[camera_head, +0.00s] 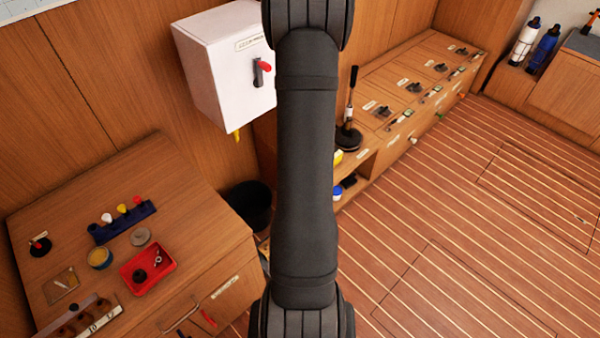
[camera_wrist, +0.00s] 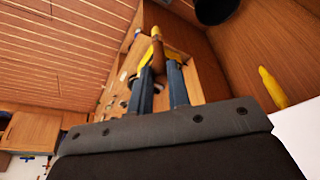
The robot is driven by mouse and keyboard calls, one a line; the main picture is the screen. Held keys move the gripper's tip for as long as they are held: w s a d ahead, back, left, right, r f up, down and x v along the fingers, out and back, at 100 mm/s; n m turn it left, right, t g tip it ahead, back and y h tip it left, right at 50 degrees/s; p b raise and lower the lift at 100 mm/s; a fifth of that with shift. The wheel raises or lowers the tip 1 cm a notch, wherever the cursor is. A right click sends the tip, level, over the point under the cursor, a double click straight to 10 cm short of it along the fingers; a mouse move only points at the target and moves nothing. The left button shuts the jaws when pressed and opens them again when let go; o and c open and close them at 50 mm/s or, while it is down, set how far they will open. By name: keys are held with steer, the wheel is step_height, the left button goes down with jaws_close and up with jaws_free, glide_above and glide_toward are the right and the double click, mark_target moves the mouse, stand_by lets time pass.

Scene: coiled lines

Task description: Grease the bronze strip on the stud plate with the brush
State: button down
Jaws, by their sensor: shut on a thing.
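My gripper (camera_wrist: 161,72) shows in the wrist view as two blue fingers with yellow tips. It is shut on a slim brown thing with a pale end, which looks like the brush (camera_wrist: 157,53). It is held up in the air, with the wooden bench behind it. In the head view my dark arm fills the middle and the gripper itself is out of sight. A round tin with tan contents (camera_head: 99,257), perhaps the grease, stands on the left bench. I cannot pick out the bronze strip or the stud plate with certainty.
The left bench (camera_head: 165,185) holds a blue rack (camera_head: 122,223), a red tray (camera_head: 137,284) and a grey disc (camera_head: 140,237). A white box (camera_head: 215,60) hangs on the wall above. A black bin (camera_head: 250,203) stands beside the bench. The right floor is clear.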

steer(key=s+a+r+n+y, duration=0.1)
steer(key=s+a+r+n, duration=0.1)
steer(key=a, duration=1.1)
steer(key=s+a+r+n, duration=0.1)
steer(key=s+a+r, duration=0.1)
steer(key=a, duration=1.2)
steer(key=s+a+r+n+y, duration=0.1)
steer(key=s+a+r+n, duration=0.1)
steer(key=a, duration=1.1)
steer(key=s+a+r+n, duration=0.2)
steer(key=s+a+r, duration=0.1)
steer(key=s+a, duration=0.75)
steer(key=s+a+f+n+g+y, duration=0.25)
steer(key=s+a+n, duration=0.85)
steer(key=s+a, duration=0.55)
steer(key=shift+g+h, duration=0.45)
steer(key=shift+s+d+f, duration=0.25)
steer(key=shift+f, duration=0.45)
steer(key=shift+s+d+f, duration=0.25)
steer(key=shift+d+f, duration=0.05)
steer(key=shift+f, duration=0.35)
steer(key=shift+s+d+f, duration=0.25)
steer(key=shift+f, duration=0.45)
steer(key=shift+f, duration=0.6)
steer(key=shift+s+d, duration=0.15)
